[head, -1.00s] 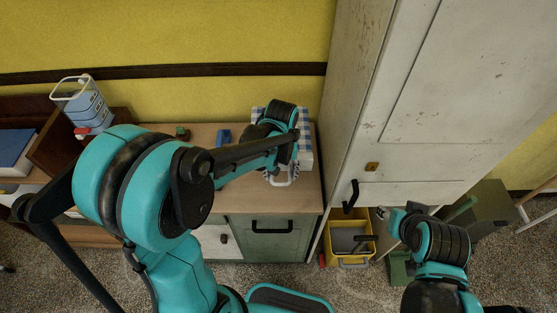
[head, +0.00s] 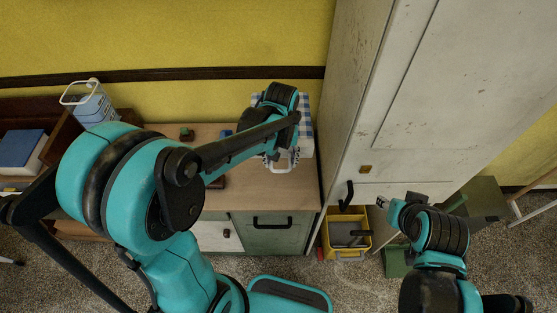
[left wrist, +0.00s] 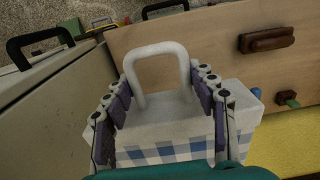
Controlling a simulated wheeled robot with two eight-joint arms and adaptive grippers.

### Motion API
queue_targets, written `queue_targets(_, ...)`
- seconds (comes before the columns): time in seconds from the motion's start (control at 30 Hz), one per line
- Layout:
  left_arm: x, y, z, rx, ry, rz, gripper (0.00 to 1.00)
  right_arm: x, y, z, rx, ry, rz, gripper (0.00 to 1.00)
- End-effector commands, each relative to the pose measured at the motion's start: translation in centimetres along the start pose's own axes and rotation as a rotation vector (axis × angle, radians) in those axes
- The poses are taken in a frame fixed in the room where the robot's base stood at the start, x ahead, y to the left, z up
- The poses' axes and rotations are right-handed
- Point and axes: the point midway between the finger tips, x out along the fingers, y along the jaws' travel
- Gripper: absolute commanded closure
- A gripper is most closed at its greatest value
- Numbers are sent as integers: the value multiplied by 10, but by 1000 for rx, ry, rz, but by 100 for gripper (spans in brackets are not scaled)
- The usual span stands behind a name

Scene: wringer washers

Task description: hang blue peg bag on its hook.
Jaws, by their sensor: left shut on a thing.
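The peg bag (head: 303,129) is blue-and-white checked with a white top and a white loop handle. In the head view it is partly hidden behind my left gripper (head: 283,152), above the right end of the wooden counter. In the left wrist view my left gripper (left wrist: 168,100) has a finger on each side of the bag (left wrist: 180,148), shut on it, with the white loop (left wrist: 158,52) standing up between the fingers. My right gripper (head: 383,204) is low in front of the white cupboard; its finger state is unclear. I cannot make out a hook.
A tall white cupboard (head: 440,95) stands right beside the counter (head: 285,195). Small green-and-brown pieces (head: 187,134) and a blue item (head: 226,133) lie on the counter. A jug (head: 92,104) stands at left. A yellow caddy (head: 345,238) is on the floor.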

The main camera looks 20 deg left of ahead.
Motion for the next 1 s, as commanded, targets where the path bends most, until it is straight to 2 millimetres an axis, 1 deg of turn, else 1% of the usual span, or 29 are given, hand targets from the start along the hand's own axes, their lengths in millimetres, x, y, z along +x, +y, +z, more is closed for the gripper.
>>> queue_targets(0.03,-7,0,0,0,0,0,82,-5,0,-4,0,0,0,60)
queue_targets(0.7,-64,0,0,0,0,0,82,-39,0,-28,0,0,0,60)
queue_targets(0.83,-70,0,0,0,0,0,82,-43,0,-31,0,0,0,60)
queue_targets(1.0,-71,0,0,0,0,0,82,-43,0,-31,0,0,0,60)
